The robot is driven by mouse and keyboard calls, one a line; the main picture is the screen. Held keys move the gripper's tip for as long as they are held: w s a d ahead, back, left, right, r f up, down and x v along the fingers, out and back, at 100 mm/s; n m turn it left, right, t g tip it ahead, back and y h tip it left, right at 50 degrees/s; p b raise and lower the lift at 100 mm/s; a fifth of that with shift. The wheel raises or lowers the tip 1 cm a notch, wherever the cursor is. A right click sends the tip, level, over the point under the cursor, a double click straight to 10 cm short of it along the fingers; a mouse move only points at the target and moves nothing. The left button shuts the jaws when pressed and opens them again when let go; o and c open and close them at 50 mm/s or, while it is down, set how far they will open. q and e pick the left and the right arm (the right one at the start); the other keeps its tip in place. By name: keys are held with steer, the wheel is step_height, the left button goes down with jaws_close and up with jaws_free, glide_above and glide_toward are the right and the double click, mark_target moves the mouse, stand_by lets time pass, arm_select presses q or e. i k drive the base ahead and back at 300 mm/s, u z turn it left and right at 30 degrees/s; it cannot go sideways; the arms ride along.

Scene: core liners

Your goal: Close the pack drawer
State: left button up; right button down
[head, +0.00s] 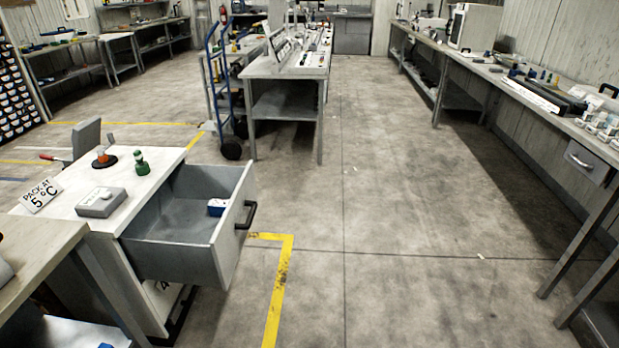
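The pack drawer (183,243) is a grey metal drawer, pulled well out to the right from a white-topped cabinet (150,200). Its front panel carries a black handle (247,215) on the outer face. A small blue and white item (217,207) lies inside the drawer near the front panel; the rest of the visible drawer floor looks bare. Neither of my grippers shows in the head view.
A sign reading "PACK AT 5°C" (41,195), a grey box (101,202) and small green and orange items stand on the cabinet top. A bench (30,262) adjoins at front left. A blue hand truck (222,90) stands behind. The floor right of the drawer is clear.

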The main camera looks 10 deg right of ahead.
mark_target(157, 244)
steer(key=z, duration=0.1)
steer(key=i, duration=0.95)
steer(key=u, duration=0.8)
steer(key=i, duration=0.45)
steer(key=u, duration=0.55)
